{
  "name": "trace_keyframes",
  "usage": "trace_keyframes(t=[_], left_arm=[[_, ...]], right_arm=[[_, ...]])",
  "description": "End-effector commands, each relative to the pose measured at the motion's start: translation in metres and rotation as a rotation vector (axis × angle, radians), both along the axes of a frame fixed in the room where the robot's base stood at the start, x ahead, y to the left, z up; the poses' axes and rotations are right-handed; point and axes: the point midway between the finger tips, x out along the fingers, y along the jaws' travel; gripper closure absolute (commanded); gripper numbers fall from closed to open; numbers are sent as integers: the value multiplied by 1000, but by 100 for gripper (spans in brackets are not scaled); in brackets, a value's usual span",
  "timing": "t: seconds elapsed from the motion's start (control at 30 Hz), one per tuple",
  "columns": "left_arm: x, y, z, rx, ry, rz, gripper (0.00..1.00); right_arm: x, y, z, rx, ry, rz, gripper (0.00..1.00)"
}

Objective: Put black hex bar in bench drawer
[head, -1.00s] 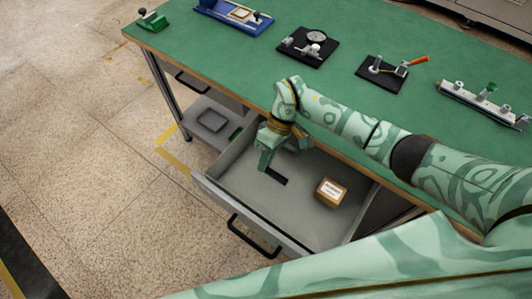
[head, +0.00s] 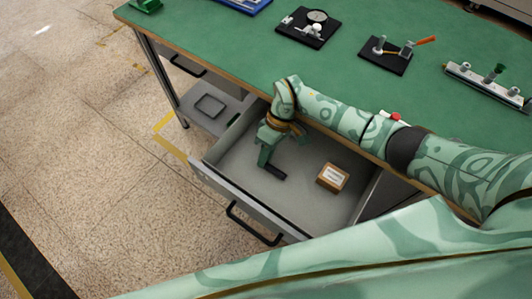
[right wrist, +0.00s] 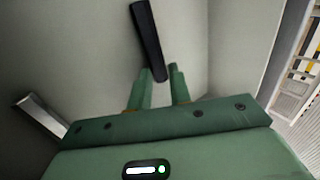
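The black hex bar (head: 274,172) is inside the open bench drawer (head: 225,178), at the tips of my right gripper (head: 263,162). In the right wrist view, one end of the black hex bar (right wrist: 148,42) sits between the two fingertips of the right gripper (right wrist: 160,73), with the fingers close against its sides. The rest of the bar sticks out beyond them. I cannot tell whether the bar touches the drawer floor. My left gripper is out of view.
A small brown labelled box (head: 332,178) lies in the drawer, right of the bar. The green bench top (head: 230,50) overhangs the back of the drawer and carries several fixtures. The drawer front has a black handle (head: 255,225). Drawer floor around the bar is clear.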

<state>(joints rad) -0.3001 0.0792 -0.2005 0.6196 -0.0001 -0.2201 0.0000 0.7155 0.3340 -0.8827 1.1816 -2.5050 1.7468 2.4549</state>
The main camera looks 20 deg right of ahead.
Motion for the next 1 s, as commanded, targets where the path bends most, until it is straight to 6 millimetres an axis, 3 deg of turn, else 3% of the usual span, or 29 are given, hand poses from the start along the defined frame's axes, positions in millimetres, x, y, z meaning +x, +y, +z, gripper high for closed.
trace_keyframes(t=[0.07, 0.37, 0.57, 0.83, 1.0], left_arm=[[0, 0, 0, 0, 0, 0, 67], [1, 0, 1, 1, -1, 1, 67], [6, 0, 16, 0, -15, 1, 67], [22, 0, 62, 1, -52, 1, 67], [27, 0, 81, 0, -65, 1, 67]], right_arm=[[0, 0, 0, 0, 0, 0, 59], [0, 0, 2, -1, -1, 0, 59], [1, 0, 34, 0, -6, 2, 59], [-47, 11, 97, 0, -5, 3, 59], [-89, 22, 115, 1, -2, 3, 59]])
